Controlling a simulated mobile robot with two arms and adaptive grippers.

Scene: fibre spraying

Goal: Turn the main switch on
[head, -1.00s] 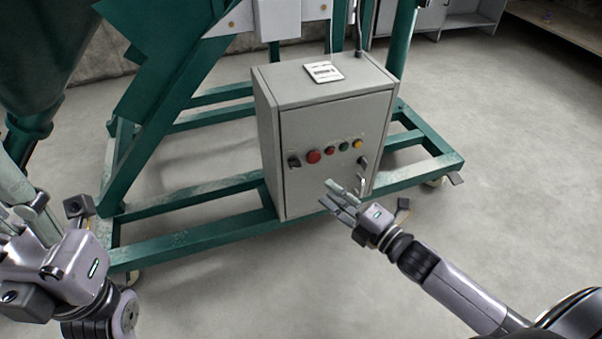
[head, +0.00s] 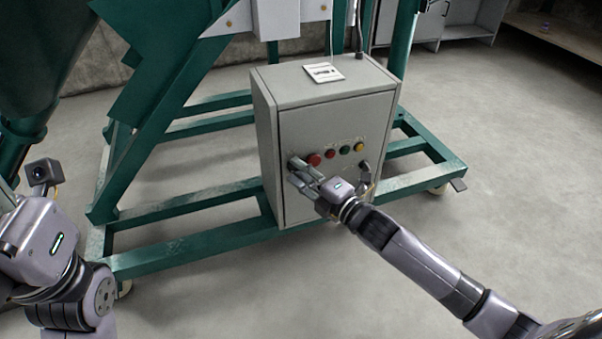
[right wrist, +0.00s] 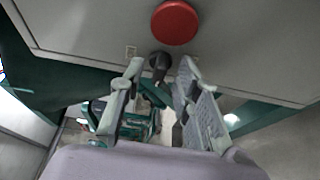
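The grey control box (head: 335,115) stands on a green frame. Its front has a black rotary switch at the left end of a row of buttons. In the head view my right gripper's fingers cover that switch. The right wrist view shows the black switch knob (right wrist: 160,62) below a large red button (right wrist: 175,22). My right gripper (head: 296,172) is at the box front, its fingertips (right wrist: 162,70) on either side of the knob with a visible gap. My left gripper (head: 30,228) is at the left edge, its fingers mostly out of frame.
The green frame (head: 190,245) runs along the floor below the box. A green machine leg rises at the left. The floor to the right is clear.

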